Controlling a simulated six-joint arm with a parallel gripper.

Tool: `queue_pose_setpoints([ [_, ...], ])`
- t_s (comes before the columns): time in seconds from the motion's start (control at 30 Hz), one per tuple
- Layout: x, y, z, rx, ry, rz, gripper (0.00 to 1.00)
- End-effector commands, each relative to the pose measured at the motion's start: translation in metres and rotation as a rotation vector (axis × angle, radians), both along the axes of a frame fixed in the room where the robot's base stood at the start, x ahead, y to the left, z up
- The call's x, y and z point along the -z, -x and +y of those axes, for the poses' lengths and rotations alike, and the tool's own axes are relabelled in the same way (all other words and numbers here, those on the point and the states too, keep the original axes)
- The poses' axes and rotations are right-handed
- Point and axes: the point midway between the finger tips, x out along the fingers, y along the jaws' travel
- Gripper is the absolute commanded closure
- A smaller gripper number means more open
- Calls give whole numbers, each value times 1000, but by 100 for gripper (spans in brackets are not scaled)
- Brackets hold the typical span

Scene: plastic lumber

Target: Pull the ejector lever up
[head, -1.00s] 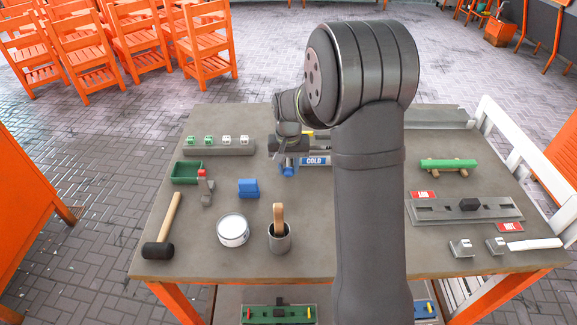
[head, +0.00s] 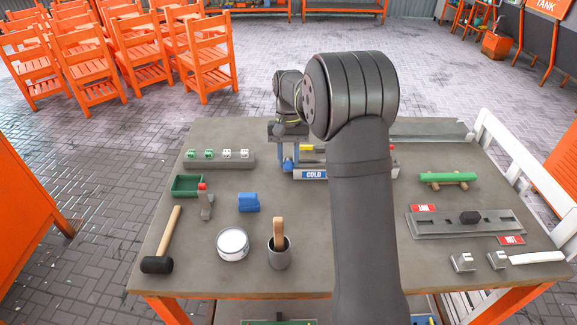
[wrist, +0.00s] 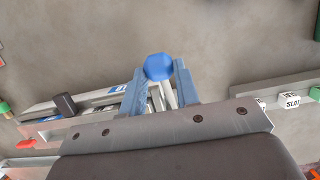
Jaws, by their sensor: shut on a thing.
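The ejector lever has a blue faceted knob (wrist: 159,67) on a pale metal shaft. It belongs to a low bench unit with a blue COLD label (head: 314,174) near the back of the table. My gripper (wrist: 160,72) is shut on the lever, with one blue-grey finger at each side of the knob and shaft. In the head view my gripper (head: 289,160) is at the unit's left end. My arm hides part of the unit there, and the lever's exact angle is hard to tell.
A grey block with green and white cubes (head: 217,162) stands left of the unit. Nearer are a green tray (head: 187,186), a blue block (head: 248,202), a white tin (head: 232,244), a cup (head: 280,255) and a mallet (head: 162,245). A green bar (head: 447,177) lies at right.

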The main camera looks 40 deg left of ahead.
Motion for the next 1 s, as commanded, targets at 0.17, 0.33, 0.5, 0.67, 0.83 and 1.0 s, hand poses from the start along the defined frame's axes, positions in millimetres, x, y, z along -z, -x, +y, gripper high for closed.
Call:
queue_pose_setpoints([
  [0.17, -6, -8, 8, 1, -13, -11, 100],
  [0.33, -9, -10, 9, 1, -12, -11, 100],
  [0.5, -9, -10, 10, 1, -11, -10, 100],
  [0.67, -9, -10, 10, 1, -10, -11, 100],
  [0.83, -9, -10, 9, 1, -9, -9, 55],
  [1.0, -9, -9, 9, 1, -7, -7, 49],
])
